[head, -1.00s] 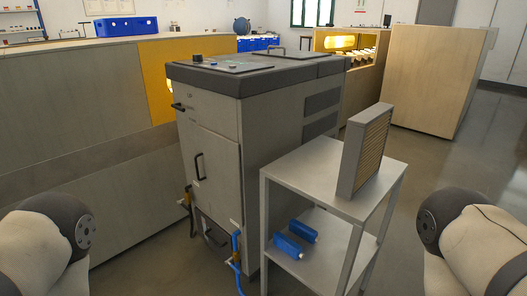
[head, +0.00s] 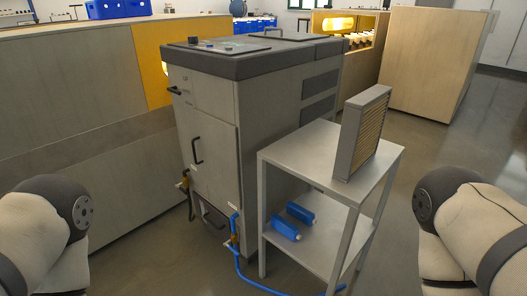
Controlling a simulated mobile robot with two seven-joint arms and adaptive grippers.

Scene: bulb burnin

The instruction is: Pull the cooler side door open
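The cooler (head: 268,105) is a grey cabinet with a dark top, standing in the middle of the head view. A door panel (head: 215,165) with a black upright handle (head: 197,151) is on its face toward the left front, and it looks shut. A second black handle (head: 174,90) sticks out near the upper left corner. I cannot tell for certain which panel is the side door. Only rounded parts of my two arms show at the lower left and lower right. Neither gripper is in view, and nothing of mine touches the cooler.
A grey two-level stand (head: 310,150) stands close to the cooler's right, with an upright filter panel (head: 361,135) on top and blue bottles (head: 285,228) below. A blue hose (head: 250,282) lies on the floor. A long wooden counter (head: 75,100) borders the left. Open floor (head: 440,145) lies right.

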